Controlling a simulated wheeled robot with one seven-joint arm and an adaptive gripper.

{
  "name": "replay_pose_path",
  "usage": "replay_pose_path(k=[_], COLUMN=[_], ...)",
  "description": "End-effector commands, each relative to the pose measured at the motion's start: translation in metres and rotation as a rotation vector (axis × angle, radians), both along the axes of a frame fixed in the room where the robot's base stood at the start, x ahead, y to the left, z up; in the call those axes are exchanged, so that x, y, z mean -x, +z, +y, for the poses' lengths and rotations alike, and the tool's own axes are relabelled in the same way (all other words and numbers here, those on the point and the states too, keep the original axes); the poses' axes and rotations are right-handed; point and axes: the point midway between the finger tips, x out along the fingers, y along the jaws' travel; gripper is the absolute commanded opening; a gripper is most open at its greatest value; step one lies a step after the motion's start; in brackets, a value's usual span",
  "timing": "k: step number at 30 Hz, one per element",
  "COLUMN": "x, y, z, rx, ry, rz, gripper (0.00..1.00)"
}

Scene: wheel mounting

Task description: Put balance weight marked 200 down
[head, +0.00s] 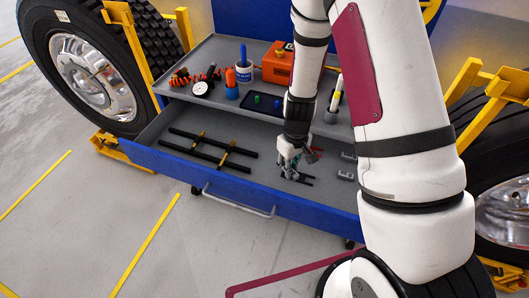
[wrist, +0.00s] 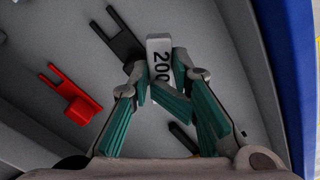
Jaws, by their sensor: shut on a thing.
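A light grey balance weight marked 200 (wrist: 158,48) shows in the wrist view, its number facing the camera. My gripper (wrist: 166,88) is shut on it, with the teal finger pads on either side of its lower part, which they partly hide. In the head view my gripper (head: 291,172) reaches down into the open drawer (head: 200,155) of the blue cart. The weight is too small to make out there. I cannot tell whether it touches the drawer floor.
In the wrist view a black forked piece (wrist: 118,38) lies beside the weight, and a red forked piece (wrist: 75,100) lies to the left. In the head view, black bars (head: 210,150) lie left in the drawer and small grey blocks (head: 346,175) right. The drawer's front wall (head: 235,188) is close.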

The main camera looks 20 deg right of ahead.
Motion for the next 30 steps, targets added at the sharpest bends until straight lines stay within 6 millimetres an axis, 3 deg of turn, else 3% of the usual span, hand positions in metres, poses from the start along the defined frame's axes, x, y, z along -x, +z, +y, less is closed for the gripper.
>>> replay_pose_path(k=[1, 6, 13, 30], x=[0.0, 0.017, 0.018, -0.088], y=[-0.013, -0.016, -0.013, -0.025], z=[-0.007, -0.021, -0.022, 0.053], rx=[-0.006, -0.009, -0.005, -0.005], ry=[0.078, 0.355, 0.512, 0.514], rz=[-0.005, -0.019, -0.024, -0.024], gripper=[0.0, 0.0, 0.0, 0.0])
